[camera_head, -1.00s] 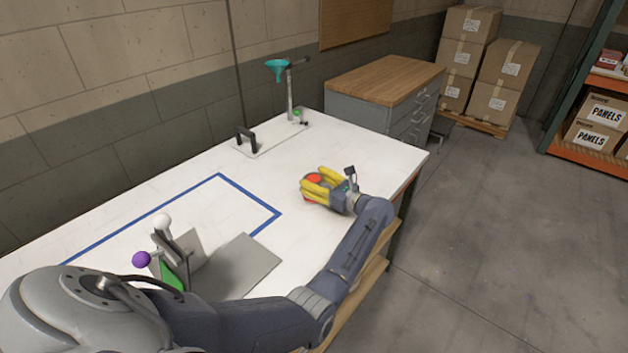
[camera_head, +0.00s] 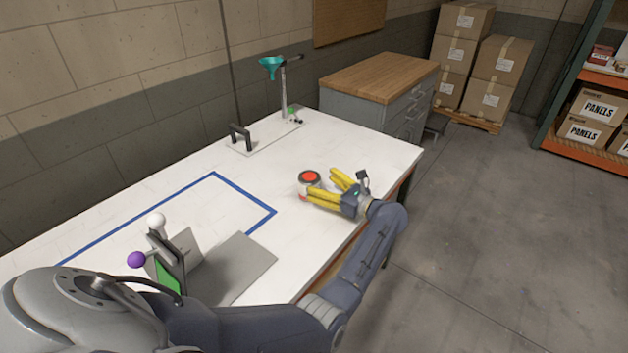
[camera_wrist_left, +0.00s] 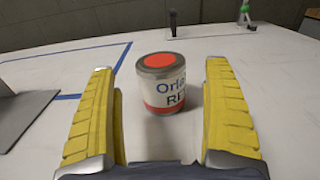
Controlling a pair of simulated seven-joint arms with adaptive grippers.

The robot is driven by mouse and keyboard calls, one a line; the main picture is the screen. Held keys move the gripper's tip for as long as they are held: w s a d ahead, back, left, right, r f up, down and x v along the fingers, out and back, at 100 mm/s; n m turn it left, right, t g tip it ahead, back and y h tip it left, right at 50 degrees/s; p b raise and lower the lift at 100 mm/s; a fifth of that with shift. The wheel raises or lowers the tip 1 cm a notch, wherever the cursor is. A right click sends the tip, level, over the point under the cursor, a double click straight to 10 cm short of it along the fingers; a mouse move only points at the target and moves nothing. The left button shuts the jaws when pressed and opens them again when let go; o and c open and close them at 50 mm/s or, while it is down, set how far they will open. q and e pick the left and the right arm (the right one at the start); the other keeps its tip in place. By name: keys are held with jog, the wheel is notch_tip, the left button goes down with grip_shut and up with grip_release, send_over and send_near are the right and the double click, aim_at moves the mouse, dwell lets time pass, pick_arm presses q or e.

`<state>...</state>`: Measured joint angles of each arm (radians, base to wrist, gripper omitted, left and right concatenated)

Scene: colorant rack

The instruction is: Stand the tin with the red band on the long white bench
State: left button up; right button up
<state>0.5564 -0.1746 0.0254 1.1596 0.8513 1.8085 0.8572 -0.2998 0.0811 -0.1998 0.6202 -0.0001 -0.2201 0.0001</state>
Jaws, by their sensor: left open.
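The tin with the red band (camera_head: 309,180) stands upright on the long white bench (camera_head: 180,183), near its right part. In the left wrist view the tin (camera_wrist_left: 162,84) shows a red disc on its lid, a white label with partly readable blue lettering and a red band at its base. My left gripper (camera_head: 325,188) has yellow fingers and is open, just to the right of the tin. In the left wrist view the tin stands beyond the fingertips, between their lines, with bare bench around it. My right gripper is not in view.
A blue tape outline (camera_head: 245,193) marks the bench left of the tin. A grey plate (camera_head: 238,268) with a purple-knobbed device lies in front. A stand with a teal funnel (camera_head: 271,66) and a black handle (camera_head: 240,136) are at the back. Bench around the tin is clear.

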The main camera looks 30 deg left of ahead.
pick_arm(q)
jog(key=shift+s+d, duration=0.15)
jog(key=shift+d, duration=0.9)
